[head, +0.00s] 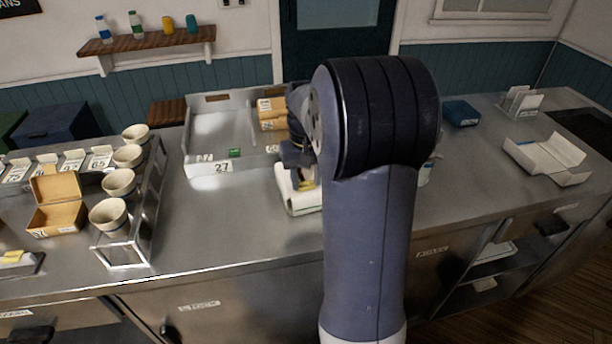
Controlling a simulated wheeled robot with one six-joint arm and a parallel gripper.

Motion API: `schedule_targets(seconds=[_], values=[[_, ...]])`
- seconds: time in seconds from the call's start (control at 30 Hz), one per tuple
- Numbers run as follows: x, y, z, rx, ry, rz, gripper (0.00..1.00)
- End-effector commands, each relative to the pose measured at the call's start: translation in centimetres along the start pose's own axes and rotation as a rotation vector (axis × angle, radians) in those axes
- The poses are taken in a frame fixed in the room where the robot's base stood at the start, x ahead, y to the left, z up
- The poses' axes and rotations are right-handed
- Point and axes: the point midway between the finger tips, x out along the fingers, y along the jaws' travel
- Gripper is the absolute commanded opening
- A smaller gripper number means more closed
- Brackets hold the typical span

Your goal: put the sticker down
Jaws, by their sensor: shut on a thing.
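My gripper (299,170) is partly hidden behind my own arm. It is shut and points down over a white box (304,204) on the steel counter. A small yellow piece, which looks like the sticker (302,184), shows at its fingertips. Most of the sticker is hidden, and I cannot tell whether it touches the white box.
Cups in a metal rack (125,250) and an open brown box (57,219) stand left. An open white carton (548,160) lies right. The front counter is clear.

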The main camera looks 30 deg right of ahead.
Motion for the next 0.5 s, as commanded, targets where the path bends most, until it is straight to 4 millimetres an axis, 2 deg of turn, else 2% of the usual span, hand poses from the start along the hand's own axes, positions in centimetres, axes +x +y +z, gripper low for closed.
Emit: schedule_targets(seconds=[0.03, 0.3, 0.5], values=[[0.10, 0.00, 0.01, 0.000, 0.000, 0.000, 0.41], [0.04, 0.00, 0.00, 0.000, 0.000, 0.000, 0.62], [-0.02, 0.00, 0.00, 0.000, 0.000, 0.000, 0.62]])
